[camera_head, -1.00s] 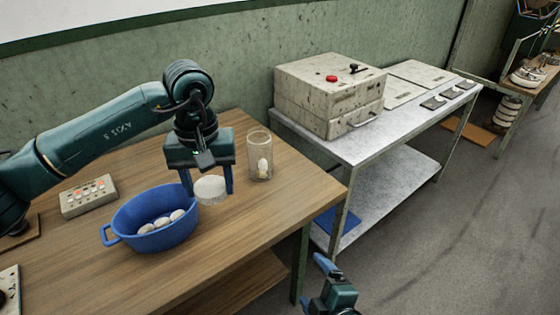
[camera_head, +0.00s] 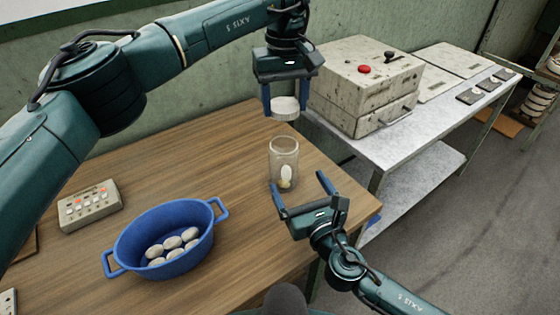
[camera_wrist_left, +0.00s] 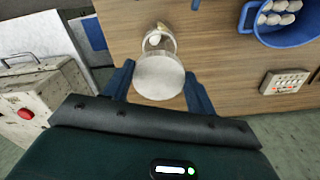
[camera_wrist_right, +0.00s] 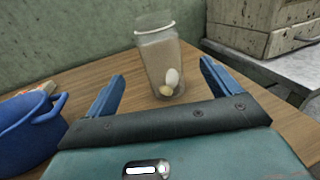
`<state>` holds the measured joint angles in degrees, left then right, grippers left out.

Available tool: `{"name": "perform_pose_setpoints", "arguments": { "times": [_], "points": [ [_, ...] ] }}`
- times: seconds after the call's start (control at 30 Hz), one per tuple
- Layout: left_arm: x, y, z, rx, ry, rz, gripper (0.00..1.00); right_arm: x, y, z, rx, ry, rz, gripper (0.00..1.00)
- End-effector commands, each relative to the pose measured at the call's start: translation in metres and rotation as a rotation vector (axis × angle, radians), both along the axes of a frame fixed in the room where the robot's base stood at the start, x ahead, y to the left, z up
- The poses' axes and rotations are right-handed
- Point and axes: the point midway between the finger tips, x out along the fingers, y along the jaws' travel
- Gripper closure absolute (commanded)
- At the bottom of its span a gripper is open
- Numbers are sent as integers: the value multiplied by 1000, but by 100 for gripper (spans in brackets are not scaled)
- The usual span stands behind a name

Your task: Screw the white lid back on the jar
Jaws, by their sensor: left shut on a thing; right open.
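The clear jar (camera_head: 284,160) stands upright and open on the wooden table near its right edge. It holds a white cocoon and a yellowish one, and it also shows in the right wrist view (camera_wrist_right: 158,60). My left gripper (camera_head: 288,105) is shut on the white lid (camera_head: 285,110) and holds it in the air above the jar. In the left wrist view the lid (camera_wrist_left: 159,76) sits between the fingers and overlaps part of the jar (camera_wrist_left: 158,40). My right gripper (camera_head: 300,192) is open and empty, low in front of the jar, its fingers pointing towards it.
A blue basin (camera_head: 140,228) with several white cocoons stands on the table (camera_head: 130,185) at left front. A button box (camera_head: 90,205) lies behind it. A beige machine (camera_head: 345,85) with a red button stands on the metal table at right.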

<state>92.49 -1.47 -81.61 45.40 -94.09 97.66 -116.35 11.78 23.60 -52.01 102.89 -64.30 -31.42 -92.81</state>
Motion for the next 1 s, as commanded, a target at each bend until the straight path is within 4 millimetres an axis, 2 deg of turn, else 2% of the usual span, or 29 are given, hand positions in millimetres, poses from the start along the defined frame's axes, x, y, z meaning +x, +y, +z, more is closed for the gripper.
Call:
{"name": "perform_pose_setpoints", "arguments": {
  "times": [0.37, 0.47, 0.8, 1.0],
  "points": [
    [0, 0, 0, 0, 0, -1, 68, 6, 2, 1, 3, 0, -1, 11],
    [0, 0, 0, 0, 0, -1, 68, 17, 7, 1, 4, 0, -1, 11],
    [0, 0, 0, 0, 0, -1, 68, 77, 30, 1, 4, 0, -1, 11],
    [0, 0, 0, 0, 0, -1, 68, 102, 40, 1, 5, 1, -1, 11]
  ]
}}
